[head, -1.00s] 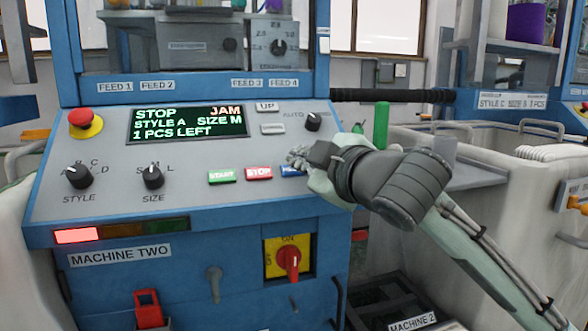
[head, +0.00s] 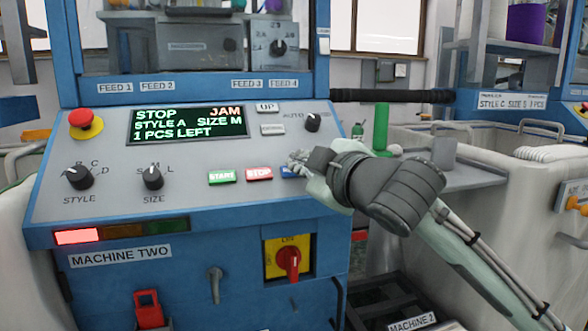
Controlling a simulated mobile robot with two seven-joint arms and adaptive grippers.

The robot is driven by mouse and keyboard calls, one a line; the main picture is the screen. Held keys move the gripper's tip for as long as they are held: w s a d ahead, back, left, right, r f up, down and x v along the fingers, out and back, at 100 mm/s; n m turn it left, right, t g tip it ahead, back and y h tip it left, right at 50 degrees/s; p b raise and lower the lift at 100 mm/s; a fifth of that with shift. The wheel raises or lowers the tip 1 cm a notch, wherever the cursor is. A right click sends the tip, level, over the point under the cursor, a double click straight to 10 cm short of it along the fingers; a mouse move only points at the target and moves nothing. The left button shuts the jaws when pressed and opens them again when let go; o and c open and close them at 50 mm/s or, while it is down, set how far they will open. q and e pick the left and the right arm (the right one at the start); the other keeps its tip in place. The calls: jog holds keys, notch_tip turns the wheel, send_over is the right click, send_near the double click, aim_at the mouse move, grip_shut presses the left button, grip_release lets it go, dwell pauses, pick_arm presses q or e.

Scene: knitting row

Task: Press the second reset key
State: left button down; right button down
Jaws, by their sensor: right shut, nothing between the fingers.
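The blue reset key (head: 287,172) sits at the right end of the key row on the panel of machine two (head: 110,200), right of the green START key (head: 222,176) and the red STOP key (head: 259,174). Only its left part shows; my right gripper hides the rest. My right gripper (head: 296,160) is shut and empty, its tips at or just above this key; I cannot tell whether they touch it. The display (head: 187,122) reads STOP, JAM, STYLE A, SIZE M, 1 PCS LEFT. The red lamp (head: 77,237) is lit. My left gripper is not in view.
A red emergency button (head: 82,119) is at the panel's left. Style (head: 79,177) and size (head: 152,177) knobs, an UP key (head: 266,107) and an auto knob (head: 313,122) surround the display. A red rotary switch (head: 288,263) is below.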

jog(key=shift+w+f, duration=0.25)
jog(key=shift+f, duration=0.1)
dwell(0.8)
jog(key=shift+s+r+p, duration=0.3)
jog(key=shift+r+p, duration=0.25)
jog(key=shift+p, duration=0.2)
jog(key=shift+s+d+r, duration=0.1)
jog(key=shift+s, duration=0.1)
jog(key=s+r+p, duration=0.1)
jog(key=r+p, duration=0.1)
jog(key=s+d+r+p, duration=0.1)
jog(key=s+r+p, duration=0.1)
jog(key=shift+p, duration=0.35)
jog(key=shift+f, duration=0.1)
